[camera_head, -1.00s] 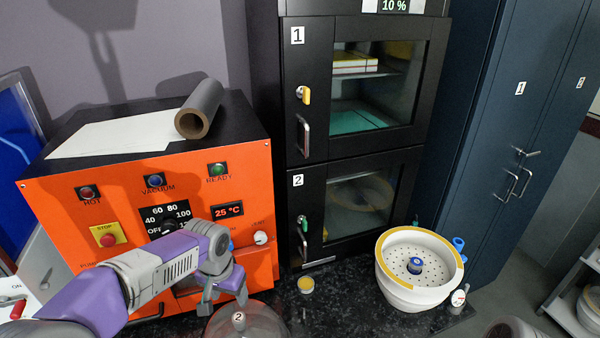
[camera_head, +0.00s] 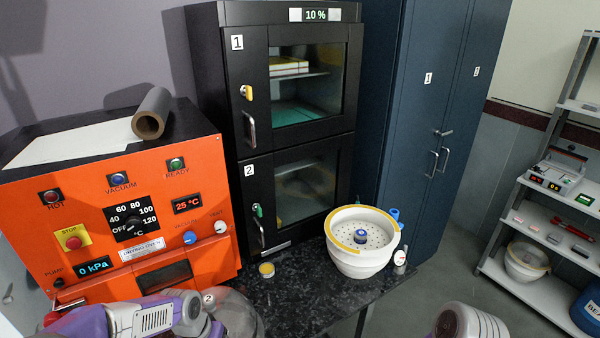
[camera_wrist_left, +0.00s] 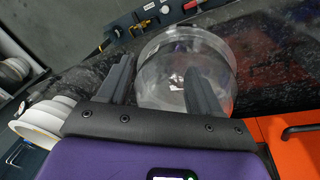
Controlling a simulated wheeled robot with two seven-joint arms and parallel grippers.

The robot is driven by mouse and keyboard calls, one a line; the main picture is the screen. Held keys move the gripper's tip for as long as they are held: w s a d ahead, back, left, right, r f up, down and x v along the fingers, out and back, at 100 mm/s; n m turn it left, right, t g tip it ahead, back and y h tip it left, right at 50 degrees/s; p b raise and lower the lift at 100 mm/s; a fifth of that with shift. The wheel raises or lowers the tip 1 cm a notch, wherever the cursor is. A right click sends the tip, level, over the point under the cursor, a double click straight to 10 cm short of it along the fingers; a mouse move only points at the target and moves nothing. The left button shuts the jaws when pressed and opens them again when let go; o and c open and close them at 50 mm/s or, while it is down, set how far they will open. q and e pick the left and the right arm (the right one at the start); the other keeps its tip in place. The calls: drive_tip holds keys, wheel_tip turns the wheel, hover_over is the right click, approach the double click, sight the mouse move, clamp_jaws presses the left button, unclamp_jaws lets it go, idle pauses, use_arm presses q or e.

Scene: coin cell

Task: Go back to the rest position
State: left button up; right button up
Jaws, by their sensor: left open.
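My left arm (camera_head: 150,318) is low at the bottom left of the head view, in front of the orange vacuum oven. Its gripper fingers are out of sight there. The dome, beside a tag marked 2, also shows in the head view (camera_head: 238,312), partly behind my arm. A grey and white rounded part of mine (camera_head: 465,322) shows at the bottom right. My right gripper is not in view.
The orange oven (camera_head: 110,225) stands left on the dark counter (camera_head: 300,300). A black two-door cabinet (camera_head: 290,130) stands behind. A metal shelf rack (camera_head: 520,275) stands right, past open floor.

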use_arm(q)
drive_tip(key=s+d+f+n, duration=0.1)
drive_tip(key=s+d+f, duration=0.2)
drive_tip(key=s+f, duration=0.2)
drive_tip(key=s+d+f+n+h+b, duration=0.1)
drive_tip(key=s+d+f, duration=0.3)
drive_tip(key=f, duration=0.7)
drive_tip(key=s+d+f+n+h, duration=0.1)
drive_tip(key=s+d+f, duration=0.3)
drive_tip(key=s+f, duration=0.3)
drive_tip(key=shift+f+b, duration=0.4)
drive_tip(key=shift+f, duration=0.15)
